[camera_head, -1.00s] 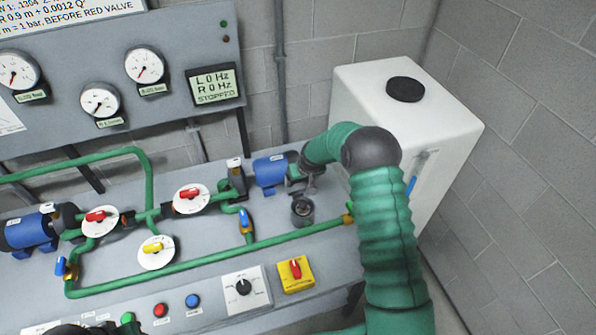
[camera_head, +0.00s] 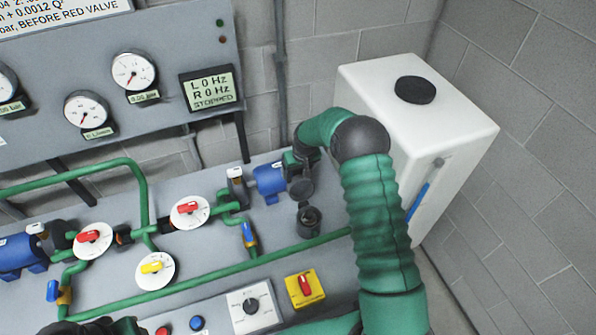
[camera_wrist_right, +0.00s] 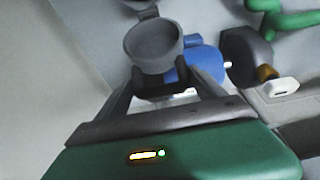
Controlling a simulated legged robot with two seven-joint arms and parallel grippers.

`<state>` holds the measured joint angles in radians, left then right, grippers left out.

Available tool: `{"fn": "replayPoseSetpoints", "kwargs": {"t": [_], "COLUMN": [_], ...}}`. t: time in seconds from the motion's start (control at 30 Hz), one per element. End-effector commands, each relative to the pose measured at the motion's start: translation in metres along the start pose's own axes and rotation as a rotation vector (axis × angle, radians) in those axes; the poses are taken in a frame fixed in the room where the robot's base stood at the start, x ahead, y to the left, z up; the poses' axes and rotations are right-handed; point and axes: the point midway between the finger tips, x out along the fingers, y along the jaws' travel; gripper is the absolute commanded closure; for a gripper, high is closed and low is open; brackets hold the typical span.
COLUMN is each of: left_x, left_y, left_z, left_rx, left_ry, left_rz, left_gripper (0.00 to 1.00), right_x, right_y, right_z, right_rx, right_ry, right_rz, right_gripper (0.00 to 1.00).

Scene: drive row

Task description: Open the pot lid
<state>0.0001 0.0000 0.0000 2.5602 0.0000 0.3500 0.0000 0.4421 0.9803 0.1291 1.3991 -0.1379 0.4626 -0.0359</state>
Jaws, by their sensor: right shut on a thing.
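A small round pot (camera_head: 309,220) stands on the grey bench right of centre, its dark mouth showing open at the top. A round grey lid (camera_head: 301,189) is just above and behind the pot, apart from its mouth. My right gripper (camera_head: 298,164) reaches over from the right and is shut on the lid. In the right wrist view, a grey cup-shaped round piece, which looks like the lid (camera_wrist_right: 153,50), is at the fingertips (camera_wrist_right: 165,86). The fingers are partly hidden in the head view. My left gripper's fingers do not show.
A blue motor (camera_head: 270,181) stands close left of the lid. A blue-handled valve (camera_head: 248,234) and a green pipe (camera_head: 210,284) are near the pot. A yellow switch (camera_head: 305,289) is in front. A white tank (camera_head: 450,130) stands right behind my arm.

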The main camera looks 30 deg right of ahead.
Motion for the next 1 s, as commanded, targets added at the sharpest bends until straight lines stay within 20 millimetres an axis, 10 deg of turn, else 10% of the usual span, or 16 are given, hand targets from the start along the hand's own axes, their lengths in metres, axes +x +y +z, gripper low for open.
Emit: {"fn": "replayPoseSetpoints", "kwargs": {"t": [0.43,0.47,0.5,1.0], "left_x": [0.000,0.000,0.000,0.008], "left_y": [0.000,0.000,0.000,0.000], "left_z": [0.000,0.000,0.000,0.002], "left_rx": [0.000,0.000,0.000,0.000], "left_ry": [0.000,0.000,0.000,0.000], "left_rz": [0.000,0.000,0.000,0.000], "left_gripper": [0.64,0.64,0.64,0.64], "right_x": [-0.004,-0.004,-0.003,-0.036], "right_y": [0.001,0.001,0.001,0.001], "right_z": [-0.010,-0.011,-0.010,-0.006], "right_rx": [-0.001,-0.001,-0.001,-0.001], "right_ry": [0.024,0.024,0.023,0.017], "right_rz": [0.004,0.004,0.003,0.002], "right_gripper": [0.94,0.20,0.15,0.13]}}
